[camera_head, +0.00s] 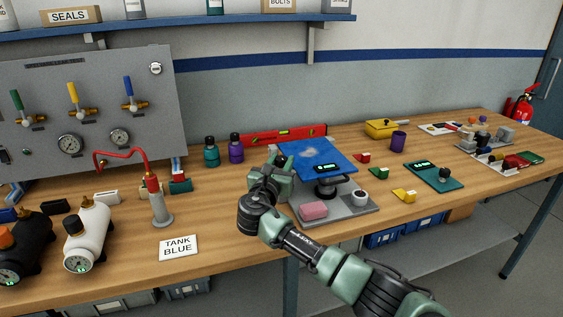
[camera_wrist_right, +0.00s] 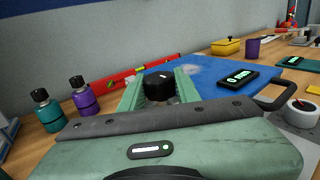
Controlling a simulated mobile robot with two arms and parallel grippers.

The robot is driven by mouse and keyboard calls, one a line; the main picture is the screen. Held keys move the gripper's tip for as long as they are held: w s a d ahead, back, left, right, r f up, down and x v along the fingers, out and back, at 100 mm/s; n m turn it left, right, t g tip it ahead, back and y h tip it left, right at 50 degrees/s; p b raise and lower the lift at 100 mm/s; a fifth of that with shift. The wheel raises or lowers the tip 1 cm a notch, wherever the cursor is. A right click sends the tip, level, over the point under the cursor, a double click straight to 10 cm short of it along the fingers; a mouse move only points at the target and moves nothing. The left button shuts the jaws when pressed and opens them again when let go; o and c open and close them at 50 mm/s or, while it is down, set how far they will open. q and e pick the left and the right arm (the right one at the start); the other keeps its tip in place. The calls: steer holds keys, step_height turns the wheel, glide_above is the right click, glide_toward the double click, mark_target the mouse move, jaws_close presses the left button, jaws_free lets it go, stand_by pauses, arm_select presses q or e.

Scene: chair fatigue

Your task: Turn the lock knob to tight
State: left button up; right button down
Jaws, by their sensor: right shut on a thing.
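The lock knob (camera_wrist_right: 158,87) is a black round knob between the two green fingers of my right gripper (camera_wrist_right: 159,90) in the right wrist view. The fingers are shut on its sides. In the head view my right gripper (camera_head: 275,172) is at the left edge of the blue seat plate (camera_head: 318,157), and the knob is hidden there. The plate also shows in the right wrist view (camera_wrist_right: 205,78), just beyond the fingers. A black display (camera_head: 326,168) lies on the plate. I cannot read the knob's marking. My left gripper is not in view.
A pink block (camera_head: 313,210) and a white round part (camera_head: 360,199) sit on the grey base (camera_head: 340,213). A red level (camera_head: 284,136) and teal and purple bottles (camera_head: 236,150) stand behind.

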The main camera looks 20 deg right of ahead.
mark_target(280, 165)
steer(key=shift+h, duration=0.3)
steer(key=c, duration=1)
jaws_free()
steer(key=v, duration=0.7)
steer(key=shift+s+a+r, duration=0.1)
steer(key=shift+s+a, duration=0.1)
steer(key=shift+s, duration=0.15)
